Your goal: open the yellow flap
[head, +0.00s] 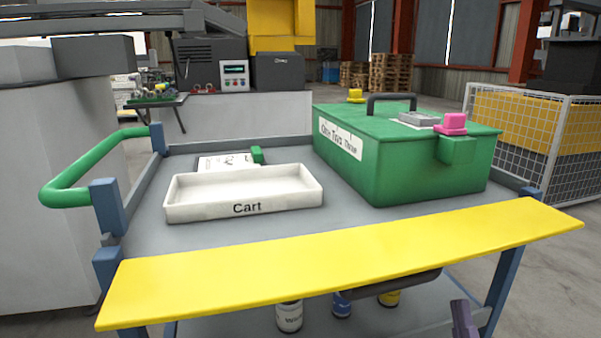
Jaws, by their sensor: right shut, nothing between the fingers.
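The yellow flap (340,262) is a long flat board across the near side of the grey cart (370,220). Its broad face shows, and it reaches from the lower left to the right edge of the cart. I cannot tell its exact angle, and its hinge is not clear. A dark curved part (395,286) shows just under its near edge. My right gripper (463,318) shows only as a small purple-grey piece at the bottom right, below the flap and apart from it in the picture. It is shut and empty. My left gripper is not in view.
A white tray marked Cart (246,209) and a green box (400,185) with a dark handle stand on the cart top. Cans (289,316) stand below the flap. A green rail (95,165) juts out left. A mesh fence (520,135) stands at right.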

